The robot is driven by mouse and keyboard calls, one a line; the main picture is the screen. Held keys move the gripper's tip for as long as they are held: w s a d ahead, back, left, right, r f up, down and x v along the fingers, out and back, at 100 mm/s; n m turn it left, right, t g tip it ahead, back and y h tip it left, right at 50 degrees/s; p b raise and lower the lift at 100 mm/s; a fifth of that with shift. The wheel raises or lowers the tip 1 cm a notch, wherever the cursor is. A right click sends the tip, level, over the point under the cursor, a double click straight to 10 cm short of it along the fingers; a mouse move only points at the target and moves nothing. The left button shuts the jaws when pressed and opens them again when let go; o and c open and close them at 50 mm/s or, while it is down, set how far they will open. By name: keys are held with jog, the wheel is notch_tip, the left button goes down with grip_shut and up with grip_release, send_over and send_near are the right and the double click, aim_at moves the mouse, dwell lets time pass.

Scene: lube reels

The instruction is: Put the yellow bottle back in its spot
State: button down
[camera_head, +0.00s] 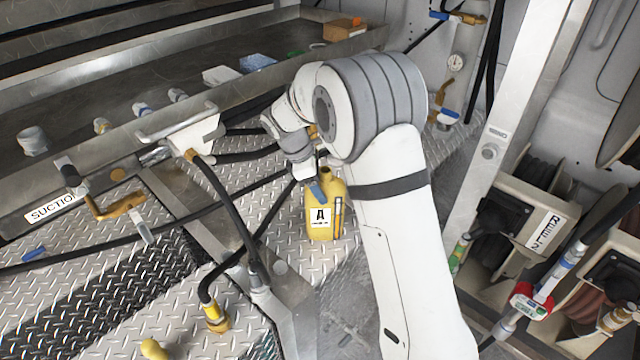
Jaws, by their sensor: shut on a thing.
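The yellow bottle (325,225) carries a white label with a black letter A. It stands about upright over the diamond-plate floor, left of my arm in the head view. My gripper (318,188) is at the top of the bottle, shut on it near the neck or handle. The fingertips are small and partly hidden, so the exact grip point is unclear. I cannot tell whether the bottle's base touches the plate. No marked spot for the bottle is clearly visible.
A metal tray shelf (120,130) runs along the upper left, with several small parts and boxes on it. Black hoses (230,205) cross the plate left of the bottle. Hose reels (530,215) stand at the right. A grey post (500,150) rises between.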

jog(key=shift+f, duration=0.1)
jog(key=shift+f, duration=0.1)
jog(key=shift+c, duration=2.2)
grip_release()
jog(key=b+v, duration=0.2)
jog(key=v, duration=0.9)
jog(key=s+d+r+m+y, duration=0.2)
jog(key=s+d+r+m, duration=0.3)
jog(key=s+d, duration=0.15)
jog(key=s+d+f+m+t+y, duration=0.1)
jog(key=s+d+m, duration=0.4)
jog(key=s, duration=0.6)
jog(key=s+d+f+m+t+y, duration=0.1)
jog(key=s+d+f+m+t, duration=0.1)
jog(key=s+d+m, duration=0.4)
jog(key=s+m, duration=0.2)
jog(key=s, duration=0.3)
jog(key=shift+s+d+f+y, duration=0.2)
jog(key=shift+s+f+y, duration=0.1)
jog(key=shift+f, duration=0.1)
